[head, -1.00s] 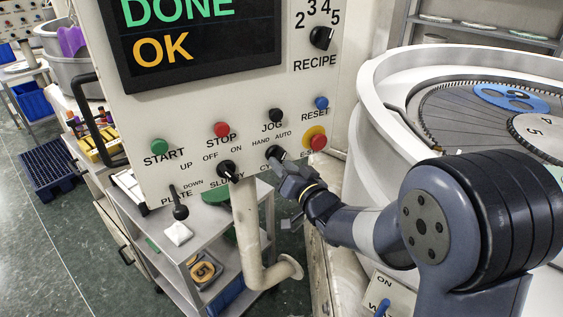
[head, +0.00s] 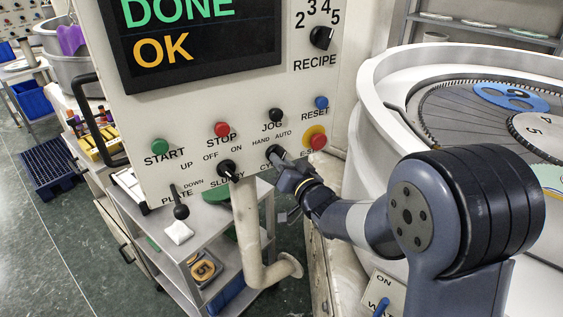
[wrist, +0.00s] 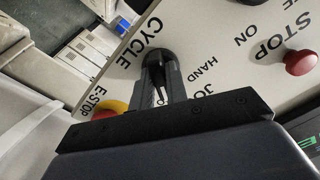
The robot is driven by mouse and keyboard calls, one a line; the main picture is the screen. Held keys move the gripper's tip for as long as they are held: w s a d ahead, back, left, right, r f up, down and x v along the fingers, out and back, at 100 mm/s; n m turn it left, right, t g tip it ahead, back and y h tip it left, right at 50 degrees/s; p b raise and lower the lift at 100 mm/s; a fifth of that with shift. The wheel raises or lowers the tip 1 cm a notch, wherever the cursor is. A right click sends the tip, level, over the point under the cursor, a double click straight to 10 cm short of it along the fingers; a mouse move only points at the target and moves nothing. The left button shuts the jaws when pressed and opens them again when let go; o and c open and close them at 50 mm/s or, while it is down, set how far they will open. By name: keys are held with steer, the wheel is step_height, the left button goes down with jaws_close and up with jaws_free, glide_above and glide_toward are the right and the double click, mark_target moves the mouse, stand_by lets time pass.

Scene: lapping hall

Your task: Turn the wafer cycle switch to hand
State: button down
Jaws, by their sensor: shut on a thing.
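The cycle switch (wrist: 154,57) is a dark round knob on the white control panel, between the CYCLE lettering and the HAND label in the wrist view. In the head view the switch (head: 273,151) sits below the JOG button, under the HAND and AUTO labels. My gripper (wrist: 158,72) is shut on the knob, with one finger on each side of it. The gripper also shows in the head view (head: 279,160), reaching the knob from the lower right. The fingers partly hide the knob, and I cannot tell clearly which label it points to.
The yellow-and-red E-stop (head: 317,140) is close to the right of my gripper. The slurry switch (head: 229,171) is to its left, and the black jog button (head: 276,115) is above. A pale pipe (head: 250,230) runs below the panel. The round lapping machine (head: 375,100) stands right.

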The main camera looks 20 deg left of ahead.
steer(key=shift+f+n+b, duration=0.2)
steer(key=shift+n+b, duration=0.2)
steer(key=shift+b, duration=0.4)
steer(key=shift+w+d+r+n+b, duration=0.1)
steer(key=shift+n+b, duration=5.4)
steer(key=shift+b, duration=0.5)
steer(key=c, duration=1.4)
jaws_free()
steer(key=shift+r, duration=0.1)
